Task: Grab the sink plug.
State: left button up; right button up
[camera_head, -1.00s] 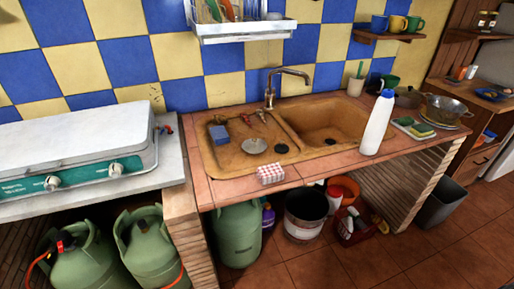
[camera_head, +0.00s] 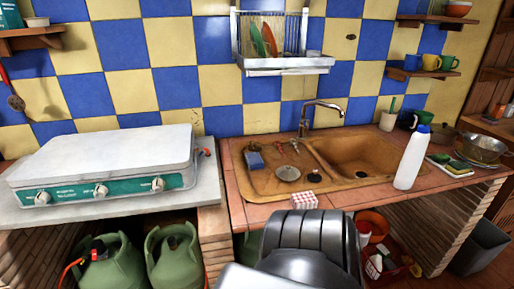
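The brown sink (camera_head: 335,183) is set in the tiled counter, with a drainboard on its left and a basin on its right. A small dark round piece (camera_head: 313,176) lies on the drainboard near the basin; it may be the sink plug. A grey metal disc (camera_head: 288,174) lies just left of it; I cannot tell whether it is a drain cover or the plug. A dark round spot (camera_head: 361,175) shows in the basin floor. A grey and black part of my own arm fills the bottom middle, below the sink. Neither gripper shows.
The faucet (camera_head: 318,112) rises behind. A white bottle (camera_head: 411,158) stands right of the basin. A white stove (camera_head: 108,163) is at left, a dish rack (camera_head: 285,66) above.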

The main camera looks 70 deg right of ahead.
aim_at(314, 178)
jog(key=u, duration=0.15)
jog(key=k, duration=0.95)
jog(key=z, duration=1.5)
jog(key=i, duration=0.5)
